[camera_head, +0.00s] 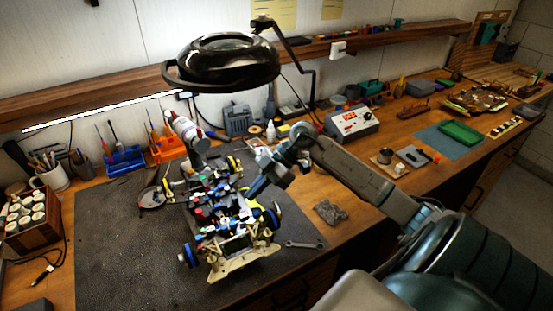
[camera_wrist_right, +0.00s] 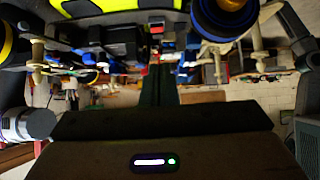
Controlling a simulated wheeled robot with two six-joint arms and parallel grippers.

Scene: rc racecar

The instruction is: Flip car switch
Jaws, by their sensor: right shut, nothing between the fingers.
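The car (camera_head: 225,215) is an open-chassis racecar with blue, yellow and red parts and a pale bumper, standing on the dark mat (camera_head: 120,240). My right gripper (camera_head: 253,188) reaches in from the right, its shut, empty fingers close to the car's right side. I cannot tell if they touch it. In the right wrist view, the shut dark fingers (camera_wrist_right: 159,84) point toward the car's underside or flank (camera_wrist_right: 125,42), which fills the top. A small red part (camera_wrist_right: 157,27) shows there beyond the fingertips. I cannot make out for sure which part is the switch. My left gripper is out of view.
A black ring lamp (camera_head: 225,62) hangs over the bench behind the car. A wrench (camera_head: 305,244) and a crumpled grey cloth (camera_head: 330,211) lie to the right. A power supply box (camera_head: 351,124) stands behind my right arm. The mat's left part is clear.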

